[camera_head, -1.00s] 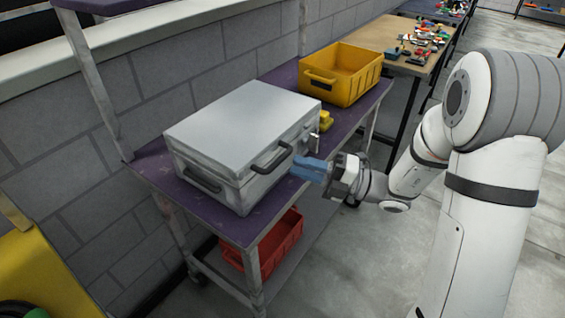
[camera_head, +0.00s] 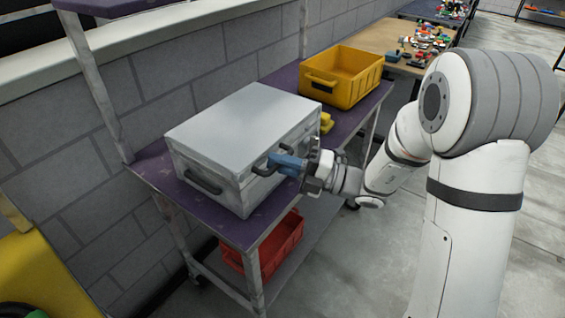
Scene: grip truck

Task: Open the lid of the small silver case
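The silver case (camera_head: 235,125) sits on the purple-topped cart (camera_head: 165,172) with its lid down. A dark handle (camera_head: 262,170) is on its front face, and another handle (camera_head: 203,181) is on its left side. My gripper (camera_head: 276,163), with blue fingers, is at the case's front, at the right part of the front handle. The fingers overlap the handle in the picture. I cannot tell whether they are closed around it, because they are small and seen from the side. The front latch area is partly hidden behind my gripper.
A yellow bin (camera_head: 345,78) stands behind the case on the cart, with a small yellow object (camera_head: 326,122) between them. A red bin (camera_head: 270,250) is on the lower shelf. A grey block wall (camera_head: 60,125) runs along the cart's left side. Floor at right is open.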

